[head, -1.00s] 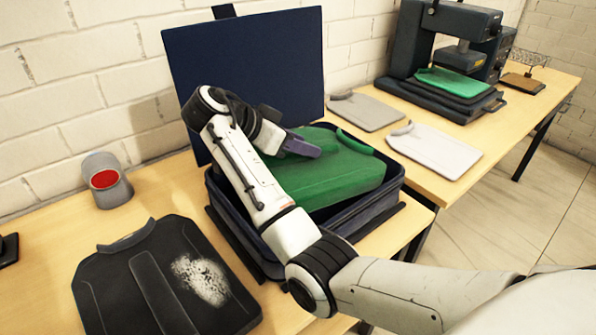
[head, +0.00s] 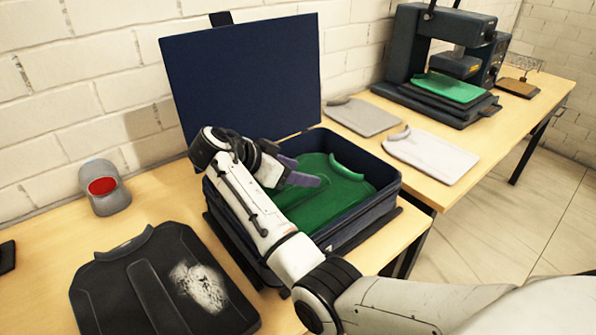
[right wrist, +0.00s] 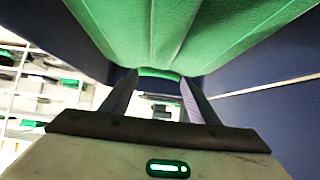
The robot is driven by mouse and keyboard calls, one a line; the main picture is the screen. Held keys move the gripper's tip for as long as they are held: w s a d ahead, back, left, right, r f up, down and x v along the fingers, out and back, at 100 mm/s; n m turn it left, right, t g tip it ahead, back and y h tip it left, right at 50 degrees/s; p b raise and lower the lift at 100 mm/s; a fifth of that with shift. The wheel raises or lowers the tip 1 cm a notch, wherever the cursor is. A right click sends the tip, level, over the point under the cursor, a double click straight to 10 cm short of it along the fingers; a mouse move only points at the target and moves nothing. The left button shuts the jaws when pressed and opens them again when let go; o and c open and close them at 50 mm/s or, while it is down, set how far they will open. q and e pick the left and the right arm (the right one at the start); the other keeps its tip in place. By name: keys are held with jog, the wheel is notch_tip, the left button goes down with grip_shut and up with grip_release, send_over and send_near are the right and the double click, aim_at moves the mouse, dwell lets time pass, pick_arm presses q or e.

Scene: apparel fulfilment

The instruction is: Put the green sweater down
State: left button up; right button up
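The green sweater (head: 322,196) lies low inside an open dark blue case (head: 372,222), its collar toward the back right. My right gripper (head: 312,180) reaches into the case from above, over the sweater's left part. In the right wrist view, the two fingers (right wrist: 160,88) stand apart with the near edge of the sweater (right wrist: 160,40) between their tips, seemingly pinched. My arm hides part of the sweater and the case's left side. My left gripper is not in view.
The case's raised lid (head: 243,80) stands behind. Grey (head: 361,117) and white (head: 432,154) garments lie right, by a press holding green cloth (head: 447,87).

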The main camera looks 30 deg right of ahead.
jog(key=shift+r, duration=0.15)
jog(key=v, duration=0.7)
jog(key=shift+a+b, duration=0.2)
jog(key=shift+b, duration=0.25)
jog(key=shift+r, duration=0.1)
dwell(0.8)
